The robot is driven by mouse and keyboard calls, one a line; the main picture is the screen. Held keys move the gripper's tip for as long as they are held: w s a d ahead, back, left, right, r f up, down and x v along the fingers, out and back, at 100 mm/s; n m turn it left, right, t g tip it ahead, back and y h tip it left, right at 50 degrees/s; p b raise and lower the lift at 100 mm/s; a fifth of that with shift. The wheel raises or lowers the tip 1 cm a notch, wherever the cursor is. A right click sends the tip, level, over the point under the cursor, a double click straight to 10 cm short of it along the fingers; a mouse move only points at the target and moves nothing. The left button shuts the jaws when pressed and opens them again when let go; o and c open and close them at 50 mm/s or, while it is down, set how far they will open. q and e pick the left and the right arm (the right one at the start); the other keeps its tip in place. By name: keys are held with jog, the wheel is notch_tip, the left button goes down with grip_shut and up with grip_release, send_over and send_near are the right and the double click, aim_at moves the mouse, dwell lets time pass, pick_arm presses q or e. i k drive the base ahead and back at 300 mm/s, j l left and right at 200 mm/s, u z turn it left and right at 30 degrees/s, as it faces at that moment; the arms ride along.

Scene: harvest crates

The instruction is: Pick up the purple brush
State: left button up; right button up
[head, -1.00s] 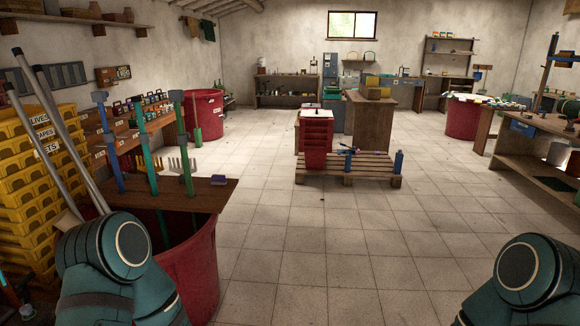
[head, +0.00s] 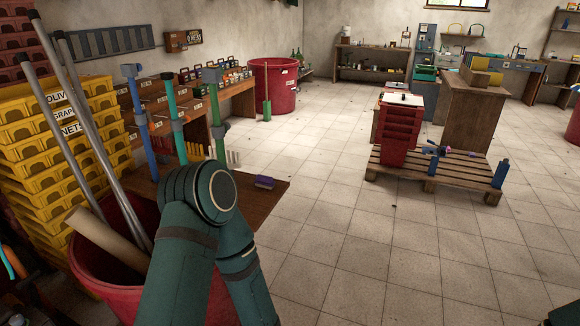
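A small purple brush (head: 264,182) lies on the brown wooden board (head: 272,203) near the red tub at the left of the head view. It lies near the board's right side, just right of my teal arm, and appears small and dark. My arm hides part of the board and tub. Neither of my grippers shows; only arm links are in view.
Coloured upright tools (head: 216,125) stand along the board, and metal poles (head: 75,130) lean from the red tub (head: 105,285). Yellow crates (head: 40,165) are stacked at the left. A wooden pallet (head: 440,175) bears red crates (head: 400,130). The tiled floor between is open.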

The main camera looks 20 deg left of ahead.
aim_at(261, 180)
jog(key=i+u, duration=0.1)
jog(key=i, duration=1.4)
jog(key=l, duration=0.1)
